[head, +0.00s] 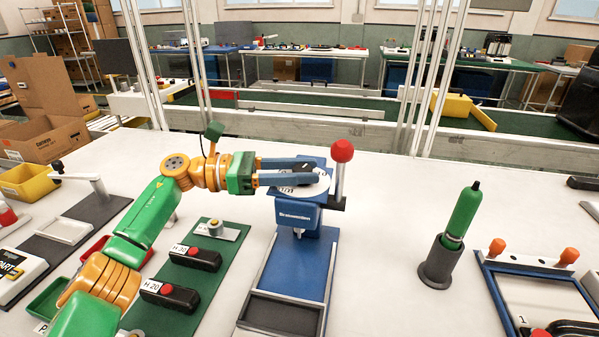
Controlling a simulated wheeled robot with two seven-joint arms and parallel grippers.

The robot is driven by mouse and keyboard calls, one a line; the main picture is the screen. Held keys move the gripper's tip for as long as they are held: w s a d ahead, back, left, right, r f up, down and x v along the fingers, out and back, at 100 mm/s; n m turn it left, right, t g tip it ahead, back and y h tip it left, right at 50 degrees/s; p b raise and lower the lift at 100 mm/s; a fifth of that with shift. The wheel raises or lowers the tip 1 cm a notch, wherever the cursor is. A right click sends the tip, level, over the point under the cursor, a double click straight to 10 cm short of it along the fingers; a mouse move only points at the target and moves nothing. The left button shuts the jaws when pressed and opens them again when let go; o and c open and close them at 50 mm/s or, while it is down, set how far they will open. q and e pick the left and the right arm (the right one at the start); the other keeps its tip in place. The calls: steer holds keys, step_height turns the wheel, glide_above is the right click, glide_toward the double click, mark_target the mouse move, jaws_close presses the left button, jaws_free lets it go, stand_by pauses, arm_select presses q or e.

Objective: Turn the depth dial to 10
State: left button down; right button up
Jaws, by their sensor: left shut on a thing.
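The depth dial is a white disc (322,187) with dark markings on top of the blue press-like device (297,218). My left gripper (312,172) reaches in from the left over the disc, and its two blue-grey fingers are shut on the dark knob at the dial's centre. The fingers hide part of the disc, and its numbers are too small to read. A red ball-topped lever (342,152) stands upright just right of the dial. My right gripper is not in view.
A green bottle-like tool (464,212) stands in a grey holder (437,262) to the right, near a blue-framed tray (490,283). The white table between device and holder is clear.

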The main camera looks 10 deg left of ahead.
arm_select(q)
steer(key=c, duration=0.7)
jaws_free()
steer(key=shift+o, duration=1.4)
steer(key=shift+d, duration=0.15)
steer(key=shift+a+f, duration=0.15)
steer(key=shift+a, duration=0.25)
steer(key=b+v, duration=0.2)
steer(key=v, duration=0.4)
